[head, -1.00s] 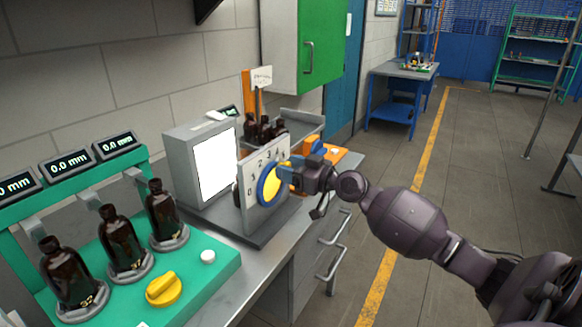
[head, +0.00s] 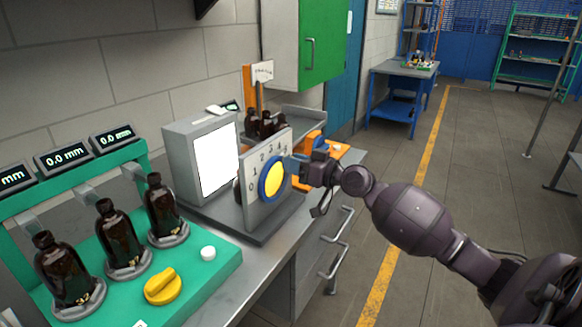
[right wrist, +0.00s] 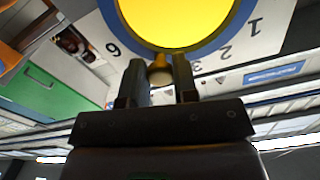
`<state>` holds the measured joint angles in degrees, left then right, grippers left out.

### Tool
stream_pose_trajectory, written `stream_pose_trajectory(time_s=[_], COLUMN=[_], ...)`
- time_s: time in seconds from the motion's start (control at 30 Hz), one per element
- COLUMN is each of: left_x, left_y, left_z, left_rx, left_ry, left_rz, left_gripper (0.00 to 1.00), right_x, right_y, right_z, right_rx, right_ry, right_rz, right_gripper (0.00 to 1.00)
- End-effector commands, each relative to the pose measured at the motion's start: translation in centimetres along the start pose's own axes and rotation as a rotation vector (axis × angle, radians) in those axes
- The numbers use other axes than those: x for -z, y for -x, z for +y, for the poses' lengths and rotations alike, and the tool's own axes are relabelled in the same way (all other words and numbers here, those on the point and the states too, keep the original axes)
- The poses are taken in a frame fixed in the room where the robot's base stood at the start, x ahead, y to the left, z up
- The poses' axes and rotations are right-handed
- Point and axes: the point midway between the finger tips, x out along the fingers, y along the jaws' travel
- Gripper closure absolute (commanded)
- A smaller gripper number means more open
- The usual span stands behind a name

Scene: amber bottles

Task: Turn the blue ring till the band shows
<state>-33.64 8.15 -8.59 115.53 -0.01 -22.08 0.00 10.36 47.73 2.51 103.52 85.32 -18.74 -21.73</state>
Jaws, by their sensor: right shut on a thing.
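The blue ring (head: 263,188) surrounds a plain yellow disc (head: 274,180) on an upright pale panel (head: 252,208) marked with numbers. The ring also shows in the right wrist view (right wrist: 118,28), around the yellow disc (right wrist: 180,15). My right gripper (head: 296,167) is at the ring's right edge. In the right wrist view its fingers (right wrist: 160,66) are shut on a small yellow tab (right wrist: 160,75) that sticks out from the ring's rim. The fingers hide part of the tab. My left gripper is not in view.
A grey box with a white screen (head: 216,162) stands left of the panel. Amber bottles (head: 119,240) stand on a green base with a yellow knob (head: 163,287). More bottles (head: 266,124) stand behind the panel. The floor at right (head: 480,180) is clear.

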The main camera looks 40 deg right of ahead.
Motion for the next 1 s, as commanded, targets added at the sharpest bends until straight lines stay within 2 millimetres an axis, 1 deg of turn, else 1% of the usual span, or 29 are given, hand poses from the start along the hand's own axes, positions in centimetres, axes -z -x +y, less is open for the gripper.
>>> stream_pose_trajectory(time_s=[0.03, 0.07, 0.27, 0.63, 0.67, 0.7, 0.8, 1.0], left_x=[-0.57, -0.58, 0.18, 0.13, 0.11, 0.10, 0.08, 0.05], left_y=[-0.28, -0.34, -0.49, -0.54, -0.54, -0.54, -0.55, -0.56], left_z=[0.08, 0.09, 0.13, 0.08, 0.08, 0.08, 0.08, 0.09], left_rx=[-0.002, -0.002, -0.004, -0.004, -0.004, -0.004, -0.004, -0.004], left_ry=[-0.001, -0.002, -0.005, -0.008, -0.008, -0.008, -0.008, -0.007], left_rz=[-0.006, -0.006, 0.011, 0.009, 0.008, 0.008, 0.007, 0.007], left_gripper=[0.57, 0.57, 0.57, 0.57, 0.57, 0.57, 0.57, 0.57], right_x=[-0.65, -0.67, -0.71, -0.57, -0.58, -0.58, -0.59, -0.60], right_y=[-0.05, -0.05, -0.02, 0.01, 0.01, 0.01, 0.01, 0.00], right_z=[0.38, 0.50, 0.99, 1.03, 1.03, 1.03, 1.03, 1.01], right_rx=[-0.002, -0.002, -0.002, -0.001, -0.001, -0.001, -0.001, -0.001], right_ry=[-0.044, -0.071, -0.197, -0.218, -0.218, -0.217, -0.217, -0.217], right_rz=[-0.003, -0.002, -0.001, 0.000, 0.000, 0.000, 0.000, 0.000], right_gripper=[0.96, 0.96, 0.96, 0.96, 0.68, 0.62, 0.48, 0.48])
